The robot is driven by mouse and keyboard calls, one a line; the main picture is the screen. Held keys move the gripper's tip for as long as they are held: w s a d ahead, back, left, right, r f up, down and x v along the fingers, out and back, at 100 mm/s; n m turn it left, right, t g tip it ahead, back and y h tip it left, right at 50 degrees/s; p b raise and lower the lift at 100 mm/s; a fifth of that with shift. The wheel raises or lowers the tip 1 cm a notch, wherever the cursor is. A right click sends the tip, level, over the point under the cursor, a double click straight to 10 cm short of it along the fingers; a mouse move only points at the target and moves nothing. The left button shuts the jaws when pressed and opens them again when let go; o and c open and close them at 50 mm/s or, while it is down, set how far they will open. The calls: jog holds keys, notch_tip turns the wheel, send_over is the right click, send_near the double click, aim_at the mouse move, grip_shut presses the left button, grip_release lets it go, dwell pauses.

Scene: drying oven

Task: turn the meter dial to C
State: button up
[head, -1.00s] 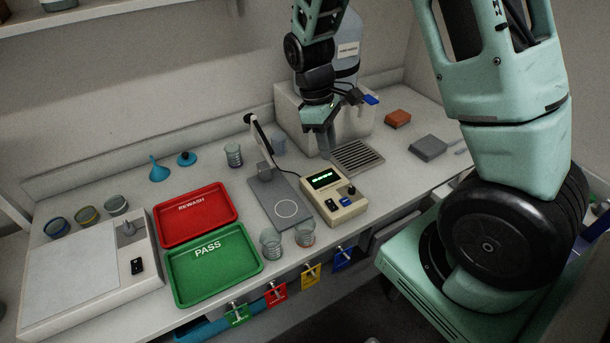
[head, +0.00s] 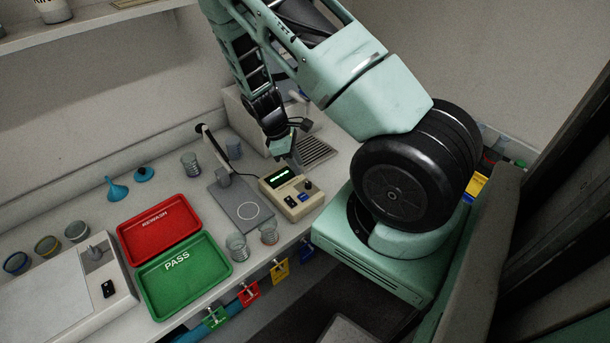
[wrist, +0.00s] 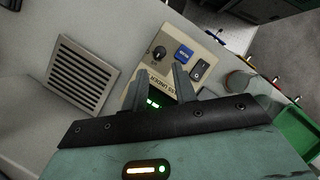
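The meter (head: 291,194) is a beige box with a lit green display, standing on the bench near its front edge. Its black dial (head: 308,185) is on the right of its top face. In the wrist view the dial (wrist: 158,53) is left of a blue button (wrist: 184,52) and a black switch (wrist: 201,68). The dial's letters are too small to read. My gripper (head: 293,160) is above and behind the meter, apart from it. In the wrist view its two fingers (wrist: 180,80) stand apart with nothing between them, and they hide part of the meter's face.
A stand with a grey plate (head: 240,205) is left of the meter, with glass beakers (head: 237,246) in front. Red (head: 158,230) and green (head: 183,272) trays lie further left. A slatted grille (head: 317,150) is behind the meter. Coloured tags hang along the bench front.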

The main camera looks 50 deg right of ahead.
aim_at(308, 183)
jog(key=shift+p+x, duration=0.95)
jog(key=shift+x, duration=2.65)
grip_shut()
